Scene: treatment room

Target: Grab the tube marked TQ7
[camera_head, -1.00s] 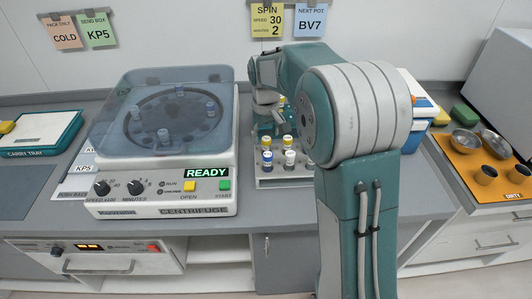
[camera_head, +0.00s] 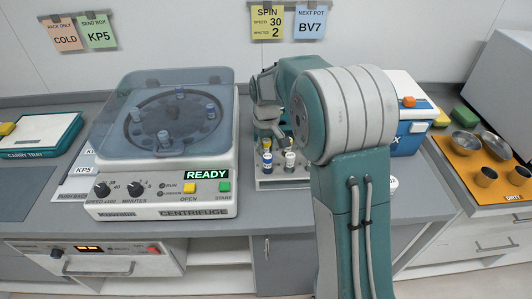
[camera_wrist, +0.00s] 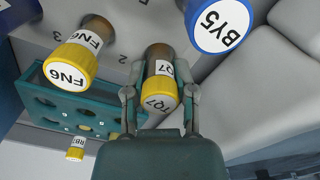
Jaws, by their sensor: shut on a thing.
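The tube marked TQ7 (camera_wrist: 159,86), with a yellow cap and brown body, is between the two fingers of my gripper (camera_wrist: 159,98) in the wrist view. The fingers are shut on it from both sides. Its lower end is at the numbered grey rack (camera_wrist: 120,28); I cannot tell whether it is still seated there. In the head view my gripper (camera_head: 272,128) is over the back of the grey rack (camera_head: 268,184), and the held tube is not clear there.
Tube FN6 (camera_wrist: 72,66), yellow-capped, stands left of TQ7; blue-capped BY5 (camera_wrist: 216,26) is close on the right. A teal rack (camera_wrist: 55,108) holds a small RB-marked tube (camera_wrist: 76,150). The centrifuge (camera_head: 160,190) is left of the grey rack, a blue-white box (camera_head: 408,132) right.

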